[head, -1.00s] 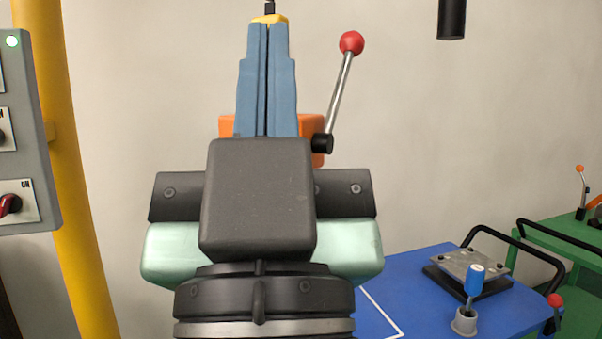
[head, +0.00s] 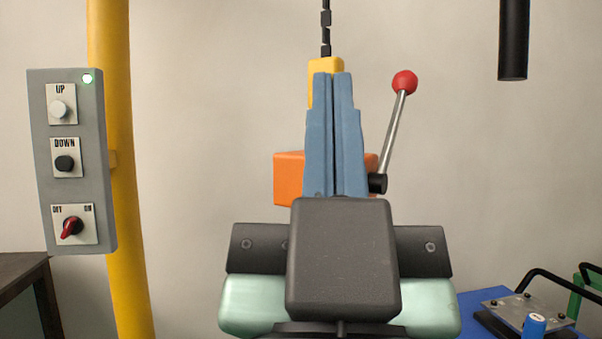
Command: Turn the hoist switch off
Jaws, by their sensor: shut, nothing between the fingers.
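The hoist switch (head: 72,227) is a red rotary knob on a white plate at the bottom of a grey control box (head: 103,160) at the left. Its plate is marked OFF at left and ON at right. The knob's handle is tilted, its upper end toward the ON side. A lamp (head: 88,78) at the top of the box glows green. My gripper (head: 333,76) is in the middle, its two blue fingers shut together and pointing up, empty. It is well to the right of the box and apart from it.
The box also carries an UP button (head: 58,109) and a DOWN button (head: 65,163). It hangs by a yellow post (head: 122,200). An orange block (head: 287,180), a yellow hook block and a red-knobbed lever (head: 404,82) show behind my gripper. Bare wall lies between post and gripper.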

